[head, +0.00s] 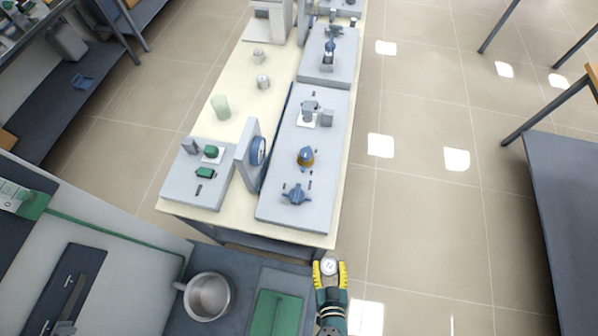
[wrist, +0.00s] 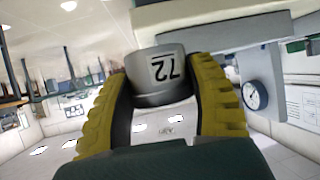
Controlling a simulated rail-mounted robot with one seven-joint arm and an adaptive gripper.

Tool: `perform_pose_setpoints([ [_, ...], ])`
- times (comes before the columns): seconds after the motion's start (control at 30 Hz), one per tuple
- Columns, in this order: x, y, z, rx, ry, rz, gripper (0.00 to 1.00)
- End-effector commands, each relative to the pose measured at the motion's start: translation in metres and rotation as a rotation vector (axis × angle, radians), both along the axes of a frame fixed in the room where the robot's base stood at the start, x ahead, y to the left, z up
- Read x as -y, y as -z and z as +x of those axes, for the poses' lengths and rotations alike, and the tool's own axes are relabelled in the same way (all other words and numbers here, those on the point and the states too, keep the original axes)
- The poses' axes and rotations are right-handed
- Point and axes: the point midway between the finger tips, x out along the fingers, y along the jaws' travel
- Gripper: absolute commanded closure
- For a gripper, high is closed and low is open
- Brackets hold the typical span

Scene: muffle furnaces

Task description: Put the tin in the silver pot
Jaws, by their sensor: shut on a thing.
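The tin (wrist: 160,78) is a small silver-grey cylinder marked "72", held between the yellow fingers of my gripper (wrist: 165,110) in the wrist view. In the head view my gripper (head: 329,266) is at the bottom centre, shut on the tin (head: 328,267), whose round pale top shows. The silver pot (head: 208,297) stands on the dark bench at the lower left, with its opening upward and its handle on the left. My gripper is to the right of the pot, apart from it. The inside of the pot looks empty.
A green mat (head: 275,313) lies between pot and gripper. A cream table (head: 232,82) beyond carries grey panels with instruments, a dial gauge (head: 258,151) and two small silver cylinders (head: 263,82). Open tiled floor (head: 420,200) lies to the right.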

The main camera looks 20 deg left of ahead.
Motion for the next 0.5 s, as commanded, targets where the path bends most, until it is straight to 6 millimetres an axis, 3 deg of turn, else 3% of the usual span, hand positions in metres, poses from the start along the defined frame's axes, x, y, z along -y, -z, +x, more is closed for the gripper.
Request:
perform_pose_setpoints([
  [0.03, -0.004, 0.045, -0.003, 0.002, -0.044, 0.001, 0.81],
  [0.1, -0.013, 0.074, -0.008, 0.004, -0.124, -0.002, 0.81],
  [0.3, -0.043, 0.150, -0.023, 0.006, -0.373, -0.004, 0.81],
  [0.5, -0.071, 0.213, -0.039, 0.007, -0.634, -0.006, 0.81],
])
